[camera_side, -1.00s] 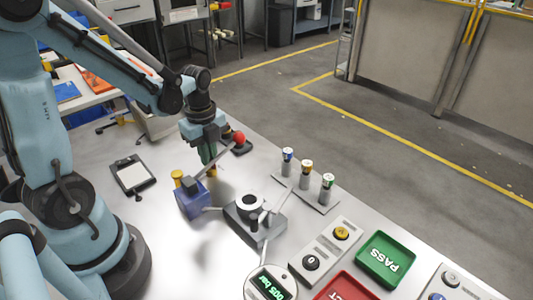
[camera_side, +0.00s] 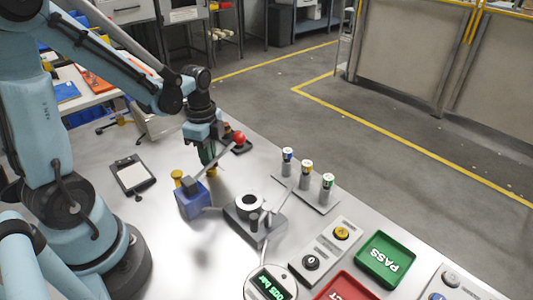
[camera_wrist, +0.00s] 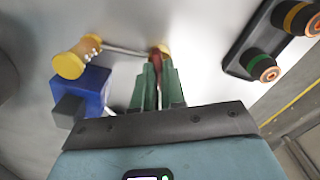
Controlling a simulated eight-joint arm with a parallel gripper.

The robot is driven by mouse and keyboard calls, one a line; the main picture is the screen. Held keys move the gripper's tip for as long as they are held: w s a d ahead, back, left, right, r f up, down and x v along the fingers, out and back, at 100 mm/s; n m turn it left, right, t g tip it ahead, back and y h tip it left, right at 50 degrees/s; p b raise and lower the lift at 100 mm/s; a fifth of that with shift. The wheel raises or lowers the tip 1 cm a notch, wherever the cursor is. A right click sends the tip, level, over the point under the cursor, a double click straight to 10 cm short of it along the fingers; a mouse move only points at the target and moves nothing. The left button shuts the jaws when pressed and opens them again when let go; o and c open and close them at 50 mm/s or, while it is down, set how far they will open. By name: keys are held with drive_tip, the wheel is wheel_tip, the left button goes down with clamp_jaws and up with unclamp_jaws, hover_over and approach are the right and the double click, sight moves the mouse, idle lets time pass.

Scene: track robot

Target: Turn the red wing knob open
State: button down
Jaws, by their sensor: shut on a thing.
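My gripper (camera_side: 209,162) points down over the bench behind the blue block, and its green fingers also show in the wrist view (camera_wrist: 157,85). The fingers are shut on the red wing knob (camera_wrist: 156,59), whose dark red upper part shows between their tips. A brass-coloured fitting (camera_wrist: 164,49) shows just beyond the knob, with a thin pipe running left from it. In the side view the knob is hidden by the fingers and the lever in front. How far the knob is turned cannot be told.
A blue block (camera_side: 192,201) with a yellow knob (camera_side: 178,174) stands close to my gripper. A rack of several cylinders (camera_side: 307,172) stands to the right.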

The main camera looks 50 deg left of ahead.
drive_tip(key=n, duration=1.2)
idle(0.7)
drive_tip(key=c, duration=1.2)
unclamp_jaws()
wheel_tip(320, 180, up, 12)
